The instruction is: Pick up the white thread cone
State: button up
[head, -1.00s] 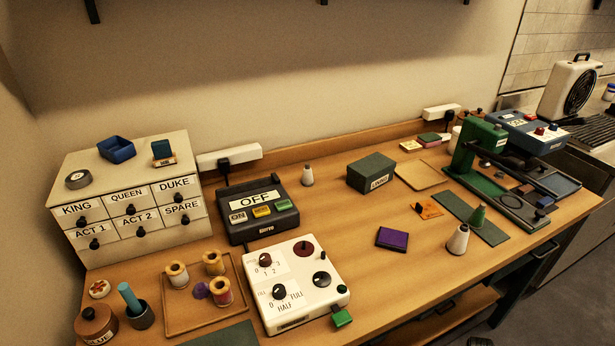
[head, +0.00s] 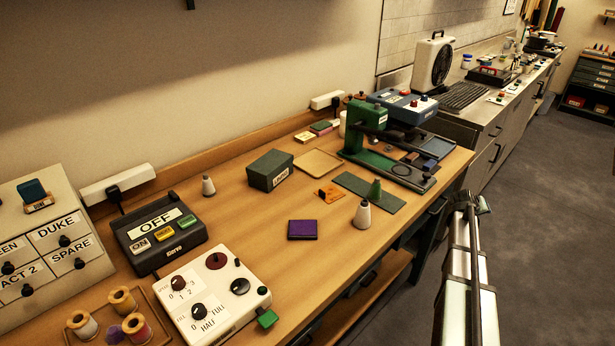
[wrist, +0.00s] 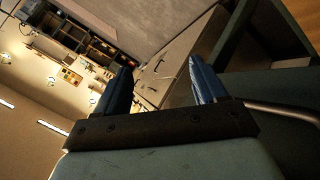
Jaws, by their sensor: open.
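A white cone (head: 363,213) with a dark tip stands upright near the front edge of the table in the head view. A smaller white cone (head: 208,186), also dark-tipped, stands further back, right of the OFF box. A green cone (head: 375,190) stands just behind the front white one. My gripper shows in the wrist view (wrist: 160,75), its two blue fingers apart with nothing between them. It points away from the tabletop, and no cone shows there. In the head view my arm is right of the table's front edge.
A purple pad (head: 303,230) and an orange piece (head: 329,195) lie left of the front cone. A dark green box (head: 270,170) stands behind. A green press (head: 370,135) stands on the right. A white control panel (head: 212,295) is at front left.

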jog(key=w+a+r+m+t, duration=0.1)
jog(key=w+a+r+t, duration=0.1)
jog(key=w+r, duration=0.45)
jog(key=w+a+r+t, duration=0.15)
jog(key=w+r, duration=0.25)
jog(key=r, duration=0.6)
jog(key=w+a+r+m+t, duration=0.1)
jog(key=w+a+r, duration=0.3)
jog(key=r, duration=0.5)
jog(key=w+a+r+t+y, duration=0.1)
jog(key=w+a+r, duration=0.25)
jog(key=a, duration=0.25)
jog(key=w+a+r+t+y, duration=0.1)
jog(key=w+a+r, duration=0.1)
jog(key=a+r, duration=0.35)
jog(key=w+a+f+n+y, duration=0.15)
jog(key=a+y, duration=0.25)
jog(key=a, duration=1.5)
jog(key=n+g+y, duration=0.6)
jog(key=n+g, duration=0.3)
jog(key=n, duration=0.1)
send_near(206, 179)
jog(key=shift+m, duration=0.35)
jog(key=x, duration=1.2)
jog(key=shift+w, duration=0.35)
jog(key=shift+c, duration=0.5)
